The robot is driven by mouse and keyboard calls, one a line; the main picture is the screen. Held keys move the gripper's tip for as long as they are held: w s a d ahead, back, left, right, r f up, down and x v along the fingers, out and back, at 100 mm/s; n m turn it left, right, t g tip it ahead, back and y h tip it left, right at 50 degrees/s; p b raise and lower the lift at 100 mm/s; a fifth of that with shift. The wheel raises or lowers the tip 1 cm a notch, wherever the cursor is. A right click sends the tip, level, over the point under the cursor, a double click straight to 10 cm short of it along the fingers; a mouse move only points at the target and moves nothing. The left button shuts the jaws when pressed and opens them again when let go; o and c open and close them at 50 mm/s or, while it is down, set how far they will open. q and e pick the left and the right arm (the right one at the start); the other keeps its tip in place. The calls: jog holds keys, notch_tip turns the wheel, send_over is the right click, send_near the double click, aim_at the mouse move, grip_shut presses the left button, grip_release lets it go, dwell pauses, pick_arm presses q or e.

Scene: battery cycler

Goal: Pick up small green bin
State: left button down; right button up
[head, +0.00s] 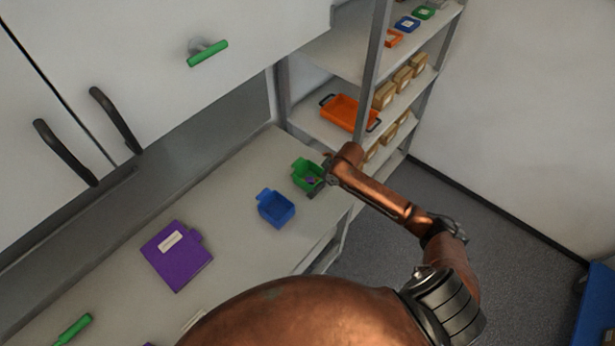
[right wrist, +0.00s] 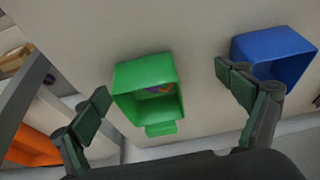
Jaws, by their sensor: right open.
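The small green bin (head: 304,173) stands on the grey counter near its right end in the head view. It holds something small and purple. In the right wrist view the green bin (right wrist: 146,78) lies between the two fingers, with purple and orange bits inside it. My right gripper (right wrist: 172,104) is open, with one finger to each side of the bin and no visible contact. In the head view my right gripper (head: 318,190) is beside the bin, partly hidden by my arm. My left gripper does not show.
A blue bin (head: 276,209) stands close to the green bin; it also shows by the right finger in the wrist view (right wrist: 262,48). A purple box (head: 177,254) lies further left on the counter. A shelf with an orange tray (head: 347,113) stands behind.

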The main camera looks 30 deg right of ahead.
jog(key=w+d+r, duration=0.3)
jog(key=x, duration=0.3)
jog(key=a+p+x, duration=0.1)
jog(key=x, duration=0.2)
jog(key=shift+w+a, duration=0.25)
jog(key=shift+w+f+p, duration=0.2)
jog(key=shift+f+p, duration=0.1)
jog(key=shift+f, duration=0.3)
jog(key=shift+c, duration=0.4)
jog(key=c, duration=1.2)
jog(key=shift+r, duration=0.1)
